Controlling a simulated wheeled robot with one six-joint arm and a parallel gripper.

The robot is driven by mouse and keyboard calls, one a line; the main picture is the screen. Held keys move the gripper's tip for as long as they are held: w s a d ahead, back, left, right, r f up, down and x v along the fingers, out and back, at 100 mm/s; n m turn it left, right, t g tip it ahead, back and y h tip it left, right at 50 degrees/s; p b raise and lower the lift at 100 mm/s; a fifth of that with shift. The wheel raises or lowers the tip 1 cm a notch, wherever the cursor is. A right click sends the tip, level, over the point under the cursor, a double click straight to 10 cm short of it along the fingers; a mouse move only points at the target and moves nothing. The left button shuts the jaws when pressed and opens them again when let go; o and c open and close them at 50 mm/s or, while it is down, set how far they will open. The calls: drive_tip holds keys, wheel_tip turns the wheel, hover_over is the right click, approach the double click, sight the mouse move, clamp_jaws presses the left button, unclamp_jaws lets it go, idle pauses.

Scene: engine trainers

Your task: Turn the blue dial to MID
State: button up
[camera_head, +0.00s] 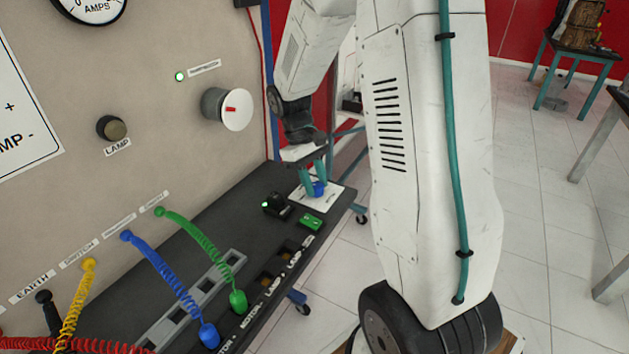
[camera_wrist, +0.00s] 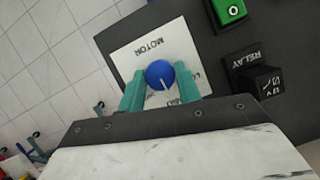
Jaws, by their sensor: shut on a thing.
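The blue dial (camera_head: 319,188) sits on a white plate (camera_head: 329,202) at the far end of the dark bench panel. In the wrist view the blue dial (camera_wrist: 158,72) shows a white pointer line directed toward the picture's bottom, slightly right. The white plate (camera_wrist: 139,52) reads MOTOR; its other lettering is partly covered by the dial and fingers and I cannot read it surely. My gripper (camera_head: 314,178) comes down from above, its teal fingers on either side of the dial. In the wrist view my gripper (camera_wrist: 160,75) is shut on the dial.
A green block (camera_head: 311,221) and a black switch with a lit green light (camera_head: 275,206) stand close to the plate. Coiled green (camera_head: 205,240) and blue (camera_head: 165,270) leads run from the upright panel to the bench.

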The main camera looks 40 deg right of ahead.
drive_tip(key=shift+w, duration=0.1)
idle(0.5)
drive_tip(key=o, duration=1)
drive_tip(key=shift+c, duration=0.2)
drive_tip(key=v, duration=0.7)
drive_tip(key=shift+r, duration=0.45)
drive_tip(key=shift+w+d, duration=0.1)
